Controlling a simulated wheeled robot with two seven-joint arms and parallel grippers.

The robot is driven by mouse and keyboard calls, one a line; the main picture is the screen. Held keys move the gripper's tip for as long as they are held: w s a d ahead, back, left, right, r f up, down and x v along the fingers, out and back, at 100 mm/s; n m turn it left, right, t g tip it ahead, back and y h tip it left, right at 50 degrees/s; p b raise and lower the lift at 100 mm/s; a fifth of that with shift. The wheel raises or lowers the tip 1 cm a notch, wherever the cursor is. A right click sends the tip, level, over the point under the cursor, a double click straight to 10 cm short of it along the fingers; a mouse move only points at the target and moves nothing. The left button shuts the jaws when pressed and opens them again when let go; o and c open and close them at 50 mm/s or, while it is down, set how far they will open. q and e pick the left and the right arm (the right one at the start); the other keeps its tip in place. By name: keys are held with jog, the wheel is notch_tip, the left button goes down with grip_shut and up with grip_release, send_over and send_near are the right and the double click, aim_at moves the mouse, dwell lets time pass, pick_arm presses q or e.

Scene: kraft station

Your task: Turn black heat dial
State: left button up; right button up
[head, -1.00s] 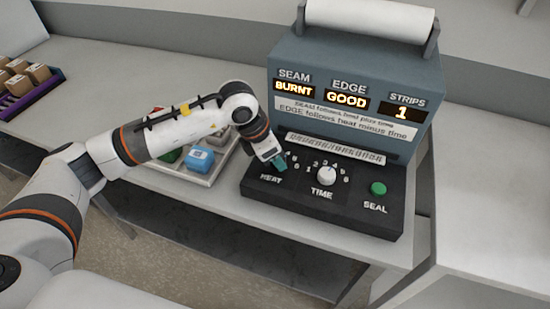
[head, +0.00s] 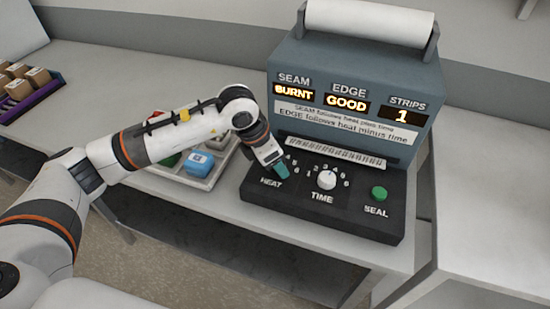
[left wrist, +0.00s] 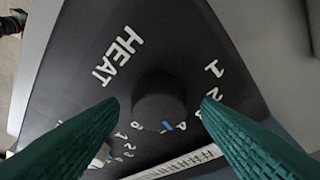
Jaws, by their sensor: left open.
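The black heat dial (left wrist: 160,97) is in the middle of the left wrist view, on the dark panel beside the HEAT label. A small blue mark shows at its edge, near the printed numbers. My left gripper (left wrist: 160,106) has teal fingers, open, one on each side of the dial. Gaps show between the fingers and the dial; I cannot tell if they touch it. In the head view my left gripper (head: 281,171) is over the HEAT corner and hides the dial. My right gripper is not in view.
The sealing machine (head: 350,60) reads SEAM BURNT, EDGE GOOD, STRIPS 1. A white time dial (head: 327,180) and green seal button (head: 379,193) are right of my gripper. A tray (head: 205,182) with a blue block (head: 199,162) stands to the left. The right counter is clear.

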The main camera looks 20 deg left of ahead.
pick_arm(q)
jog(key=b+v, duration=0.2)
jog(key=v, duration=1)
